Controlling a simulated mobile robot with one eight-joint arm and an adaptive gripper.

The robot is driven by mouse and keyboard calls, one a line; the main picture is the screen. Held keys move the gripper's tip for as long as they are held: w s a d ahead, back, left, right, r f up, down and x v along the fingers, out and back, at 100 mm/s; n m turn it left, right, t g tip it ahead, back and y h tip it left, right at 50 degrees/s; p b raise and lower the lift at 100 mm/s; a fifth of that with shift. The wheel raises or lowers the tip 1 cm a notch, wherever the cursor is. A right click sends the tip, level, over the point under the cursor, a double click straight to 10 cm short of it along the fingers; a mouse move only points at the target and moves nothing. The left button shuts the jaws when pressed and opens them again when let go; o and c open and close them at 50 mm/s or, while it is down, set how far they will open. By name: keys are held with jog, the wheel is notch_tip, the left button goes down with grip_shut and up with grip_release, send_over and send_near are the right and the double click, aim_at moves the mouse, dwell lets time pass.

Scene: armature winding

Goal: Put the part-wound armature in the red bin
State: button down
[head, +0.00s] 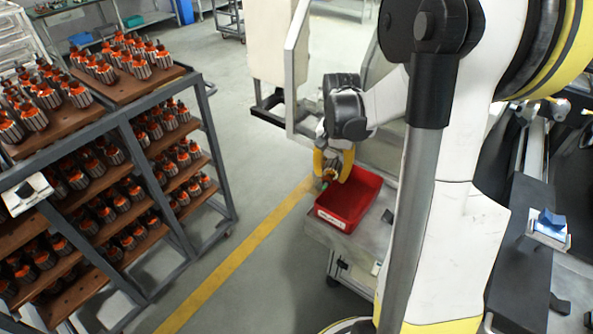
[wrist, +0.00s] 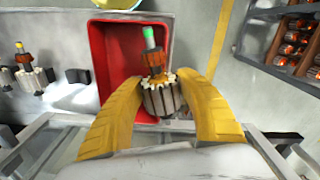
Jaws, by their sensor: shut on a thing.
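My gripper (head: 332,172) has yellow curved fingers and is shut on an armature (wrist: 160,98). The armature has a grey slotted core, copper-brown parts and a green-tipped shaft. In the head view it is mostly hidden between the fingers. The red bin (head: 352,208) sits on a grey bench top, with a white label on its front. My gripper is at the bin's far left side in the head view. In the wrist view the armature shows in front of the red bin (wrist: 107,75), overlapping its interior. I cannot tell its exact height above the bin floor.
A rack (head: 150,190) on the left carries several armatures on brown shelves. Other armatures (wrist: 35,75) stand left of the bin in the wrist view. A yellow floor line (head: 235,262) runs along the clear aisle. A pale machine panel (head: 297,60) stands behind the bench.

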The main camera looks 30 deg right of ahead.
jog(key=s+d+r+m+p, duration=0.3)
jog(key=s+d+r, duration=0.1)
jog(key=d, duration=0.1)
notch_tip(320, 180, down, 9)
jog(key=b, duration=0.6)
jog(key=shift+a+r+b, duration=0.1)
jog(key=shift+r+b, duration=0.1)
jog(key=shift+b, duration=0.1)
jog(key=c, duration=0.7)
grip_release()
notch_tip(320, 180, up, 12)
jog(key=shift+r, duration=0.1)
